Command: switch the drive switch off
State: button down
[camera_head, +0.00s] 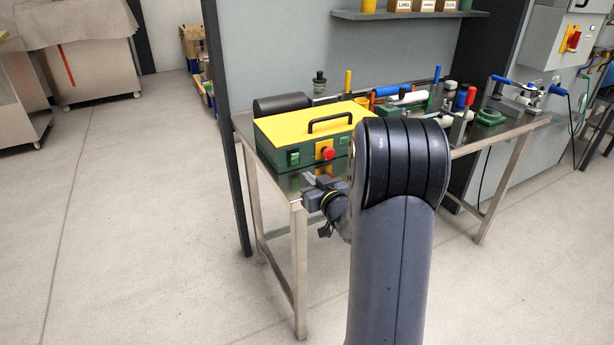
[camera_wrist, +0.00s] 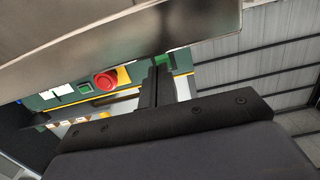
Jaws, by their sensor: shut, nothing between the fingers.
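The green control box with a yellow lid (camera_head: 310,127) stands at the near left end of the steel table. Its front carries a left green switch (camera_head: 293,157), a red stop button (camera_head: 328,153) on a yellow plate and a right green switch (camera_head: 344,140). Which switch is the drive switch cannot be read. My gripper (camera_head: 313,188) is in front of the box, near the table edge. The upside-down wrist view shows the shut, empty fingers (camera_wrist: 160,67) overlapping the left green switch (camera_wrist: 166,61); contact cannot be told. The red button (camera_wrist: 105,80) and right green switch (camera_wrist: 84,88) are clear.
The steel table edge (camera_wrist: 130,35) crosses close to my gripper in the wrist view. A black handle (camera_head: 330,121) rises from the lid. A dark cylinder (camera_head: 282,105) and several tools lie behind the box. The floor (camera_head: 150,220) at left is clear.

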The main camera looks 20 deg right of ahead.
jog(key=s, duration=0.7)
jog(key=shift+s+d, duration=0.2)
jog(key=shift+s, duration=0.05)
jog(key=shift+w, duration=0.15)
jog(key=w, duration=0.8)
jog(key=shift+w+a, duration=0.1)
jog(key=shift+a, duration=0.1)
jog(key=shift+w+d+r+p, duration=0.15)
jog(key=shift+r+p, duration=0.35)
jog(key=shift+p, duration=0.6)
jog(key=shift+w+r+g+p, duration=0.15)
jog(key=shift+g+p, duration=0.25)
jog(key=shift+p, duration=0.45)
jog(key=shift+r+p, duration=0.1)
jog(key=shift+p, duration=0.3)
